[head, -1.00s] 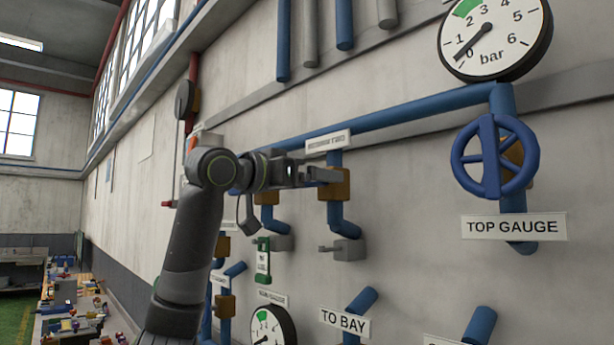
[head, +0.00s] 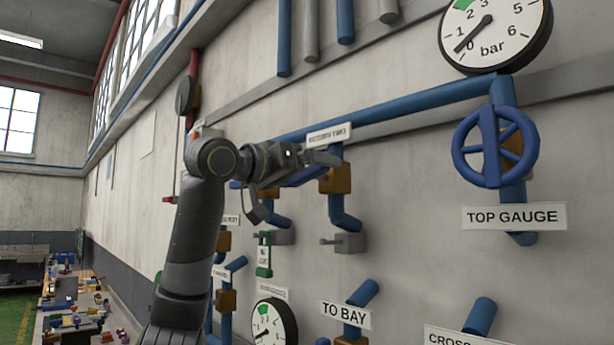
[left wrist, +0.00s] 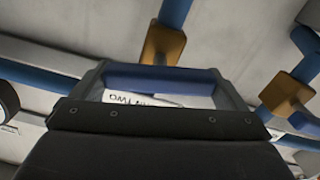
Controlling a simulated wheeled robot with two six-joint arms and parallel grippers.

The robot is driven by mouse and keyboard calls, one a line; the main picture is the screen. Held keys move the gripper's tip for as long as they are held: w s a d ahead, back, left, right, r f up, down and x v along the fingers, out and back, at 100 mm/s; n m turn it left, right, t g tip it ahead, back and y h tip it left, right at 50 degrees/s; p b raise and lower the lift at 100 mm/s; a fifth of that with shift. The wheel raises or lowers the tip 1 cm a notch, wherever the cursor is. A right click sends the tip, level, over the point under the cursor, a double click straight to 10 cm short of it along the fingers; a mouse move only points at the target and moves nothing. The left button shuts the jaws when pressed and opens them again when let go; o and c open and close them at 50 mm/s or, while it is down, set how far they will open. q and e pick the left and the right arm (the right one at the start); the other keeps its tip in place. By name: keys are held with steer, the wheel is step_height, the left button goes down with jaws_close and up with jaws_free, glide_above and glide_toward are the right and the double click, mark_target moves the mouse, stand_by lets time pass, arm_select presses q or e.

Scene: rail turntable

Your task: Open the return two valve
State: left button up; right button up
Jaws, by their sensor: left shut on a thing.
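The return two valve has a brass-coloured body (head: 336,180) on a blue pipe, with a blue lever (head: 305,178) beside it. Its white label (head: 329,134) hangs above; in the left wrist view the label (left wrist: 150,98) shows partly, reading "TWO" upside down. My left gripper (head: 322,159) is at this valve, just below the label. In the left wrist view its two fingers close around the blue lever (left wrist: 160,79), which spans between the fingertips in front of the brass body (left wrist: 162,45). My right gripper is out of view.
Another brass valve body (left wrist: 285,92) stands close by in the wrist view. A blue handwheel (head: 494,147) with a TOP GAUGE sign (head: 514,216) is to the right, under a pressure gauge (head: 493,33).

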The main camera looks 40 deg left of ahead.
arm_select(q)
steer(key=n+b, duration=0.1)
steer(key=n, duration=0.2)
steer(key=n+b, duration=0.2)
steer(key=n, duration=0.1)
steer(key=shift+a+f+n, duration=0.15)
steer(key=shift+n, duration=0.15)
steer(key=n+b, duration=0.2)
steer(key=n, duration=0.2)
steer(key=shift+f+n+b, duration=0.1)
steer(key=shift+n+b, duration=0.75)
steer(key=shift+n, duration=0.35)
steer(key=o, duration=0.6)
steer(key=shift+a, duration=0.1)
steer(key=shift+s+b, duration=0.4)
steer(key=shift+s, duration=0.1)
steer(key=s+b, duration=0.1)
steer(key=s, duration=0.4)
steer(key=s+a+b, duration=0.1)
steer(key=s+b, duration=0.1)
steer(key=s, duration=0.4)
steer(key=s+b, duration=0.2)
steer(key=s, duration=0.3)
steer(key=shift+s+a, duration=0.2)
steer(key=shift+a, duration=0.05)
